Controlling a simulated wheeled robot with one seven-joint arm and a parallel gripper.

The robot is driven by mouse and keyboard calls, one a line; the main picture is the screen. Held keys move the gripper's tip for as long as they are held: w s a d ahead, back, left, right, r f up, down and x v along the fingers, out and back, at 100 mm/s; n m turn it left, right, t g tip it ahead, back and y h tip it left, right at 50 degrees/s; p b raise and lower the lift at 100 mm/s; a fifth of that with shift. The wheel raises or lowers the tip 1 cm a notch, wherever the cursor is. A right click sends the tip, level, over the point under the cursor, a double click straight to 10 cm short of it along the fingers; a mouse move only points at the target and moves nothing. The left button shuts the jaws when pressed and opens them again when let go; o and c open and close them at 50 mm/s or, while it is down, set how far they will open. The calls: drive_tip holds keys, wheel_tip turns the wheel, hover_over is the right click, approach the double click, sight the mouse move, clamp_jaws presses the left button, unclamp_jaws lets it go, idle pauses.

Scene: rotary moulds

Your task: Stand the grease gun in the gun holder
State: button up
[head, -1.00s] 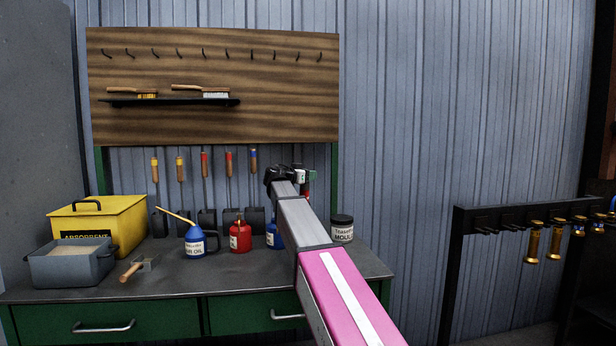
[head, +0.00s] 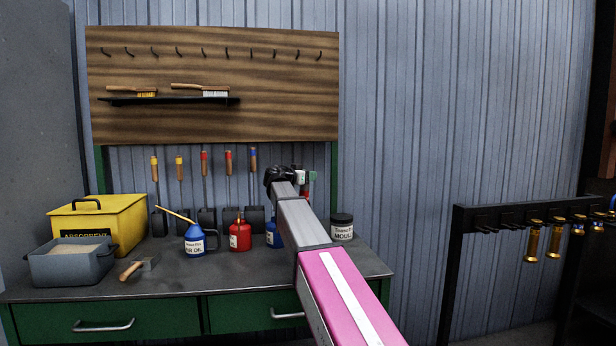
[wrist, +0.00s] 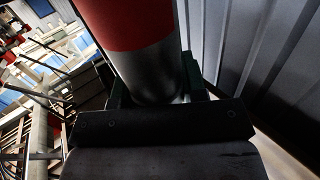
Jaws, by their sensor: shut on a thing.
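My gripper (wrist: 160,90) is shut on the grease gun (wrist: 125,25), a thick cylinder with a red band above a bare silver part in the wrist view. Green finger parts show on both sides of its silver part. In the head view my arm reaches over the right part of the bench, and its black wrist hides most of the gripper. Only small white, red and green bits show beside it there.
The bench (head: 190,275) carries a yellow absorbent box (head: 120,220), a grey tray (head: 40,268), a blue oil can (head: 195,243), a red can (head: 240,237) and a dark-lidded jar (head: 342,228). A pegboard (head: 260,120) and corrugated wall stand behind. A black rack (head: 455,270) stands at right.

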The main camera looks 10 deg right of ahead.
drive_tip(key=o, duration=1)
drive_tip(key=v, duration=1)
drive_tip(key=shift+s+a, duration=0.2)
drive_tip(key=shift+a, duration=0.1)
drive_tip(key=shift+s, duration=0.1)
